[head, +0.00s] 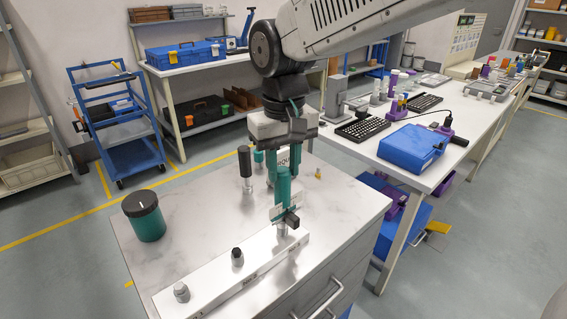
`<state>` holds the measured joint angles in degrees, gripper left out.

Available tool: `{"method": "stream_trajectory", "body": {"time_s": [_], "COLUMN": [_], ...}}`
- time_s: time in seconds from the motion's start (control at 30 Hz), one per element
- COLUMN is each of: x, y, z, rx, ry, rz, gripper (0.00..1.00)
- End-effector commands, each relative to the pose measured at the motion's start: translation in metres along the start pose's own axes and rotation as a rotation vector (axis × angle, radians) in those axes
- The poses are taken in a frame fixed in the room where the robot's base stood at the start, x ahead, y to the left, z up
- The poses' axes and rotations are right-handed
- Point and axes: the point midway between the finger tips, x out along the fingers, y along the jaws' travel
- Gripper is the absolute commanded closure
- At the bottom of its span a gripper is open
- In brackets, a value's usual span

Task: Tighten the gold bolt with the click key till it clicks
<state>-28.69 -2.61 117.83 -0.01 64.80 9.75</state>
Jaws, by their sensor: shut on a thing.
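My gripper (284,158) hangs over the marble-topped cabinet, shut on a teal upright tool that looks like the click key (283,188). The tool's lower end is over the right part of a long pale metal bar (210,283). A black block (292,220) shows beside its foot. Whether the tool sits on a bolt there is hidden. A small gold piece (319,174), perhaps a gold bolt, stands on the cabinet top to the right. The bar also carries a black-topped fitting (237,257) and a silver one (181,292).
A black-handled tool (246,166) stands just left of my gripper. A teal jar with a black lid (144,215) is at the cabinet's left. A white bench (404,165) with a blue case (411,147) and keyboards is at right. The cabinet top between jar and bar is clear.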

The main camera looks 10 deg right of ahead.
Motion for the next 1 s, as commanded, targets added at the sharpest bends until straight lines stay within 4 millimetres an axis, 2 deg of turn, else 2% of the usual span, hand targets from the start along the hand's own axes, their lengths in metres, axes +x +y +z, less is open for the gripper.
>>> {"method": "stream_trajectory", "body": {"time_s": [0.47, 1.0], "x": [-0.003, -0.055], "y": [0.000, 0.000], "z": [0.000, 0.000], "rx": [0.011, 0.011], "ry": [0.001, 0.003], "rz": [0.000, 0.000], "gripper": [1.00, 1.00]}}
